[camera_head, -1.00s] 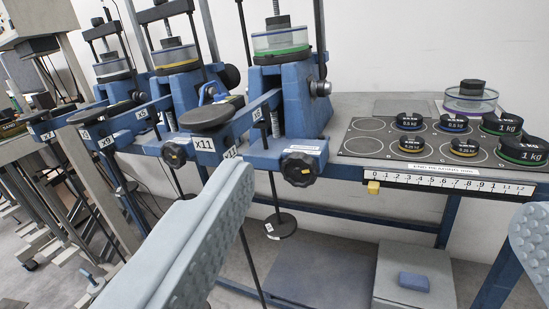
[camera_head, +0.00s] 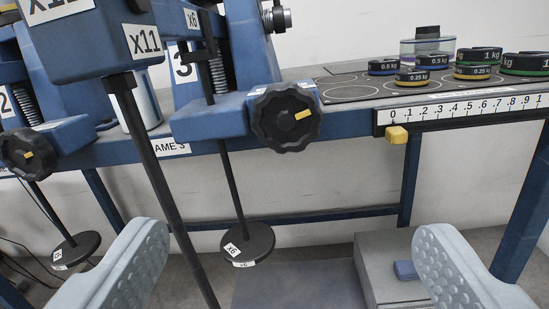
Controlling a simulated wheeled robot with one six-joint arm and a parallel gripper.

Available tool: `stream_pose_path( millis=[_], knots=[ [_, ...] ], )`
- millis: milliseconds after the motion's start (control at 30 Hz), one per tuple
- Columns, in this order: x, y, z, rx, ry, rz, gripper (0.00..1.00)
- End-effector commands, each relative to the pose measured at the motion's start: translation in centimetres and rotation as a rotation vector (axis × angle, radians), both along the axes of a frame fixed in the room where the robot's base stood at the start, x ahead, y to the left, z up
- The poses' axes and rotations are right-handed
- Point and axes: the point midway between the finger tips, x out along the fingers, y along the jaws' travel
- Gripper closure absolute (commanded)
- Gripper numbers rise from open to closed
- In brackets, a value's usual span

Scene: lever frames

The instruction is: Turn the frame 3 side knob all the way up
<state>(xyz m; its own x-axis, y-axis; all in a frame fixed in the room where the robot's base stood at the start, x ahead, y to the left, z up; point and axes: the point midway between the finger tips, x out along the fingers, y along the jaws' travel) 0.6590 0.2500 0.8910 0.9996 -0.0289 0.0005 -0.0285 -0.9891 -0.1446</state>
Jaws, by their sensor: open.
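The frame 3 side knob (camera_head: 274,128) is a black lobed knob with a yellow mark on the right of its face. It sits at the right end of a blue block on frame 3 (camera_head: 237,45), which carries a "3" label. My gripper (camera_head: 290,242) is open and empty. Its two grey dimpled fingers are wide apart at the lower left and lower right. The knob is above the gap between them in the picture, touched by neither finger.
An "X11" beam end (camera_head: 85,35) with a black rod hangs close at the left. A similar knob (camera_head: 28,153) is at far left. A round "x6" hanger plate (camera_head: 248,243) hangs below frame 3. A ruler with a yellow slider (camera_head: 397,135) edges the bench at right, with several weights above.

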Motion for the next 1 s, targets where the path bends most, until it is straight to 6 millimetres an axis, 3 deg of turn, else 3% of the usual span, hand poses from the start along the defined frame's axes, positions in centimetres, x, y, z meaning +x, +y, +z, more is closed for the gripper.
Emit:
stream_pose_path(
  millis=[267,1000],
  knots=[
    [1.8,0.1,-0.4,-0.004,0.001,-0.008,0.15],
    [14.4,-0.3,-0.4,-0.003,0.001,-0.006,0.15]
  ],
)
